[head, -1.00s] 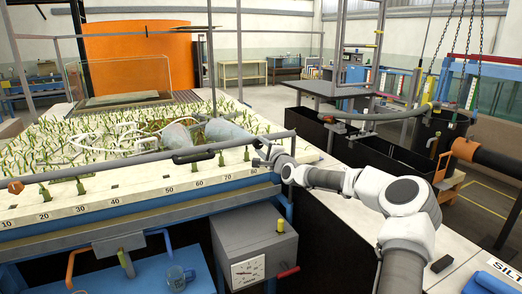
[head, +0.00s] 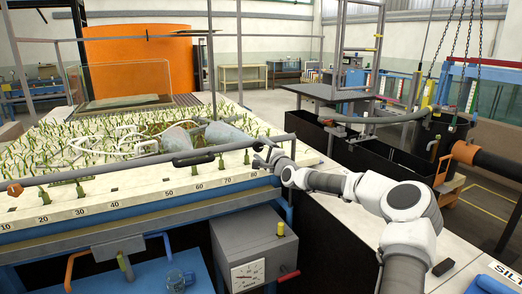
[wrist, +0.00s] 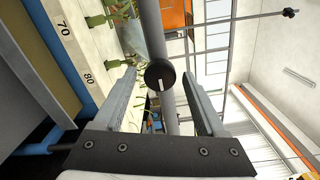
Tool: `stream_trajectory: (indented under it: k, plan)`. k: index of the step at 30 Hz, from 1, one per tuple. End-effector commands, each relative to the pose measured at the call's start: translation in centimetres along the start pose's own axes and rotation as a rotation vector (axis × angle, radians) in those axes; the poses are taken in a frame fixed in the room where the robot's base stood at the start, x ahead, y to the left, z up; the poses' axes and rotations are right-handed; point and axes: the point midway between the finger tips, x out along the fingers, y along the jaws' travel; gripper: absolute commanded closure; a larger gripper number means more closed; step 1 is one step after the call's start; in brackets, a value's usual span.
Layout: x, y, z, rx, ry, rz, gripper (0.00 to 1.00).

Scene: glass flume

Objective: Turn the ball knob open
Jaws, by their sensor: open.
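A black round knob with a short white mark (wrist: 159,76) shows in the middle of the wrist view, in front of a grey rail (wrist: 151,28). I take it for the ball knob. My gripper (wrist: 157,80) is open, with one finger on each side of the knob in the picture. Gaps show between the knob and both fingers; I cannot tell how far ahead of the tips it lies. In the head view my gripper (head: 263,153) is at the right end of the rail (head: 110,168), above the flume's front edge. The knob is not clear there.
The planted flume bed (head: 110,205) with its number scale lies left of my gripper. A grey box with a dial (head: 250,250) stands below the flume edge. A pale walkway (head: 350,215) runs on the right. Black tanks (head: 385,160) stand behind my arm.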

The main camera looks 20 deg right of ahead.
Motion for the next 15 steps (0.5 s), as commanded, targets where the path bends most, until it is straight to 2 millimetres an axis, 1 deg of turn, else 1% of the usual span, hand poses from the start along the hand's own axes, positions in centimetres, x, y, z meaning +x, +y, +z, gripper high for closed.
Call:
stream_trajectory:
  k: [5, 8, 11, 15]
  plan:
    - [-0.2, 0.0, 0.0, -0.001, 0.000, 0.000, 0.27]
    - [-1.0, 0.0, -0.1, -0.001, 0.001, 0.001, 0.27]
    - [-2.2, 0.0, -0.2, -0.001, 0.001, 0.000, 0.27]
    - [-4.6, 0.0, -0.2, -0.002, 0.001, 0.000, 0.27]
